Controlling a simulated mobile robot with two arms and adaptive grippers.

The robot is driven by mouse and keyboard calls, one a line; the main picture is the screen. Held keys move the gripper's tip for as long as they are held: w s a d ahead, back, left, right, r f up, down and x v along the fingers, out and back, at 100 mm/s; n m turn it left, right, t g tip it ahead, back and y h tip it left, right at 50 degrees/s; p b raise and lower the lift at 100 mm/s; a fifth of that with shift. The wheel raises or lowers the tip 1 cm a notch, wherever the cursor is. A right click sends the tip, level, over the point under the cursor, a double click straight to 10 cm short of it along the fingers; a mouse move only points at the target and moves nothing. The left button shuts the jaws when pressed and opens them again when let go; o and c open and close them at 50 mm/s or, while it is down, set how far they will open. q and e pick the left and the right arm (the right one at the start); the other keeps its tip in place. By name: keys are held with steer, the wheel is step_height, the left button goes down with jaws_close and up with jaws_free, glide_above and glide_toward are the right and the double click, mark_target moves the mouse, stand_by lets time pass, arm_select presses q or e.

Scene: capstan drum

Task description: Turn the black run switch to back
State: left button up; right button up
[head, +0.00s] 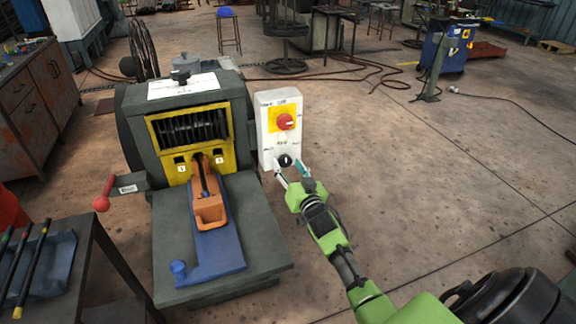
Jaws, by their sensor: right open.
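The black run switch (285,160) is a small round knob low on the white control box (266,137), below a red knob (285,122) on a yellow plate. My right gripper (290,168) is open at the black switch, with one finger on each side of it. I cannot tell whether the fingers touch the knob. The knob shows a light mark, but its exact setting is too small to read. My left gripper is not in view.
The grey capstan machine (222,250) stands left of the box, with an orange part (208,208) on a blue bar. A red-knobbed lever (102,203) sticks out at its left. A dark table with a blue tray (45,268) is at lower left.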

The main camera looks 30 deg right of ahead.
steer(key=shift+w, duration=0.25)
steer(key=c, duration=1.1)
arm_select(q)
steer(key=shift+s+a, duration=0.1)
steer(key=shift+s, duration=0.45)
arm_select(e)
steer(key=n, duration=0.4)
steer(key=shift+n, duration=0.3)
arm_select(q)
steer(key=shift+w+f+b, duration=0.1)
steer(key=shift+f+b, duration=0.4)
arm_select(e)
steer(key=n, duration=0.5)
steer(key=shift+n, duration=0.3)
